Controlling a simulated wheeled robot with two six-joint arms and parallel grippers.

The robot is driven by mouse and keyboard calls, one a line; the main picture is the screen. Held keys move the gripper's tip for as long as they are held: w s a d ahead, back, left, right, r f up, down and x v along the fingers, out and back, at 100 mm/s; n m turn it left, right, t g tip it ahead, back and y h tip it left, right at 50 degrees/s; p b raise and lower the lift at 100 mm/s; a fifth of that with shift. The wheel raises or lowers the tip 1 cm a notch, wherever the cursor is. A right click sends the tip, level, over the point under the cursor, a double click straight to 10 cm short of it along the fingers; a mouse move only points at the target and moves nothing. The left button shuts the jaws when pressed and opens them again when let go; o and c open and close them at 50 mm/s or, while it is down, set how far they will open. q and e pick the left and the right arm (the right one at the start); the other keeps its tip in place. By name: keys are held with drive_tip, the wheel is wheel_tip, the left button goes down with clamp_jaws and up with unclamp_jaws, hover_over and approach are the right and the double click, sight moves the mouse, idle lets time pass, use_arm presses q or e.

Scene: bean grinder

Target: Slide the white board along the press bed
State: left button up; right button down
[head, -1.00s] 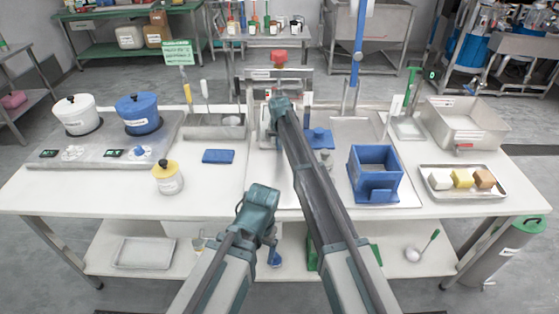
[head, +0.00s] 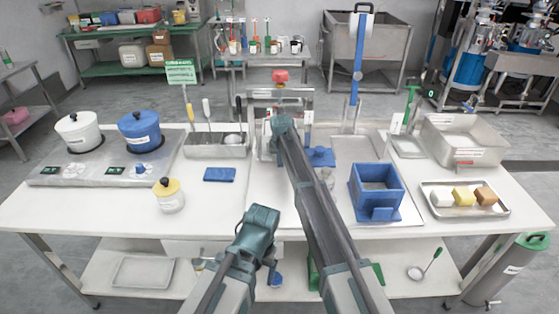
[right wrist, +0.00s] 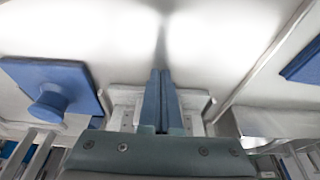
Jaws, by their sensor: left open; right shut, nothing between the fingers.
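The press (head: 280,93), a metal frame with a red knob on top, stands at the back middle of the table. My right gripper (head: 282,118) is in front of it, shut and empty, and hides much of the bed. In the right wrist view its blue fingers (right wrist: 160,100) are together over a pale, slotted metal part (right wrist: 190,103). I cannot tell the white board apart from the pale surfaces there, nor whether the fingers touch it. My left gripper (head: 262,218) is open and empty near the table's front edge.
A blue knobbed plate (head: 319,157) lies right of the press and shows in the right wrist view (right wrist: 52,88). A blue box (head: 377,185) stands further right. The front middle table (head: 220,205) is clear.

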drive_tip(key=shift+s+d, duration=0.1)
drive_tip(key=shift+s, duration=1.05)
drive_tip(key=w+p+v, duration=0.1)
drive_tip(key=p+v, duration=0.9)
drive_tip(key=s+d+n+g, duration=0.2)
drive_tip(key=s, duration=1.9)
drive_tip(key=s+d+n+g+h, duration=0.1)
drive_tip(key=s+d, duration=0.1)
drive_tip(key=s, duration=2)
drive_tip(key=shift+d+f+n+g, duration=0.4)
